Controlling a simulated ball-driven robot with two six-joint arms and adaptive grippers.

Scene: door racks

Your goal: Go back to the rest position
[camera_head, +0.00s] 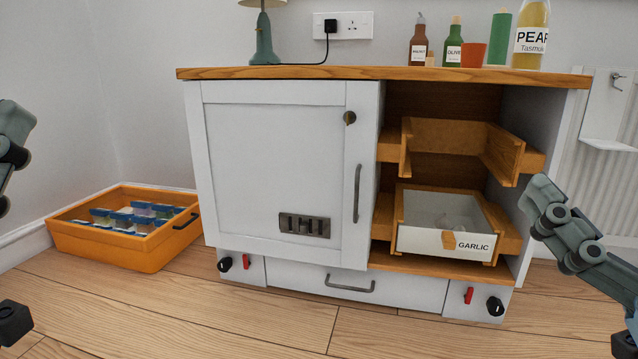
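The end of my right arm (570,235) reaches in from the right edge, in front of the cabinet's right side panel, a grey-green jointed part pointing up and left. No two separate fingers can be made out on it, and nothing shows held there. At the left edge, part of my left arm (14,130) shows, cut off by the frame. Its fingers cannot be made out, and it is apart from the cabinet and the orange crate. Whether either gripper is open or shut does not show.
A white cabinet (275,180) has its left door shut. Its right side is open, showing a wooden drawer (450,135) and a drawer labelled GARLIC (440,243). An orange crate (105,245) stands left. Bottles (453,45) and a lamp (264,40) stand on top. The front floor is clear.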

